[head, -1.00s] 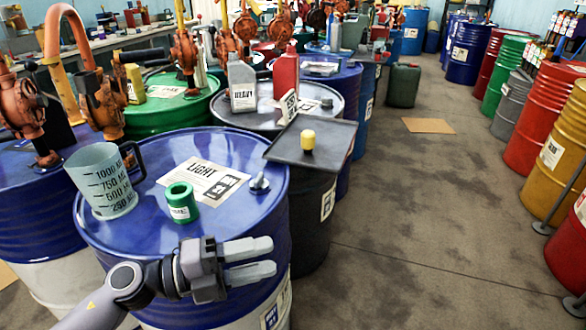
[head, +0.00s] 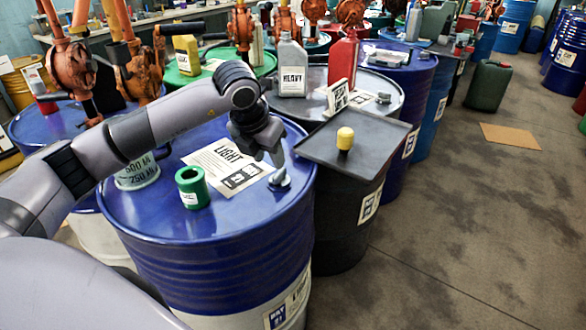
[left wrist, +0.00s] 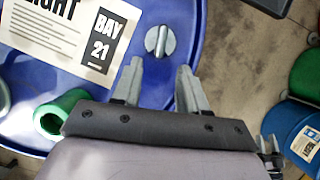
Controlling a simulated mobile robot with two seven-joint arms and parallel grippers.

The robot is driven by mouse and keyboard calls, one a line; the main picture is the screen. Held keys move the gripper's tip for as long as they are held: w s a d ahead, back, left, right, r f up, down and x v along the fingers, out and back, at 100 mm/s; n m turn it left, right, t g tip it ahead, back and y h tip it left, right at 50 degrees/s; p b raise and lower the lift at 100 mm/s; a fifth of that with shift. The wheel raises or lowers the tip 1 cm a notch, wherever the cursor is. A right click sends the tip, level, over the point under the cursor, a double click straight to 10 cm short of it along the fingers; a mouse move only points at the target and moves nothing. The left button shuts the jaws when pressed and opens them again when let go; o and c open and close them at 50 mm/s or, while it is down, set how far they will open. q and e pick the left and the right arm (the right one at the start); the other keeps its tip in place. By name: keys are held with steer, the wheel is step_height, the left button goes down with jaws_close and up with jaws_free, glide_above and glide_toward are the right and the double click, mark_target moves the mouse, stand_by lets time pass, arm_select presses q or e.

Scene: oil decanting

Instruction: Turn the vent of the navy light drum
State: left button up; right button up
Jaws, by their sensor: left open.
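The navy drum (head: 240,225) with a card reading LIGHT (head: 228,163) on its lid stands at centre in the head view. Its grey vent (head: 280,178) sits near the right edge of the lid.
A black tray (head: 375,142) with a yellow-capped item (head: 345,140) adjoins on the right. Orange pumps rise behind. Floor is open at right.

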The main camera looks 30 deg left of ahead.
mark_target(276, 175)
arm_select(q)
steer(key=p+x, duration=0.1)
steer(key=x, duration=0.5)
steer(key=shift+f, duration=0.4)
jaws_close()
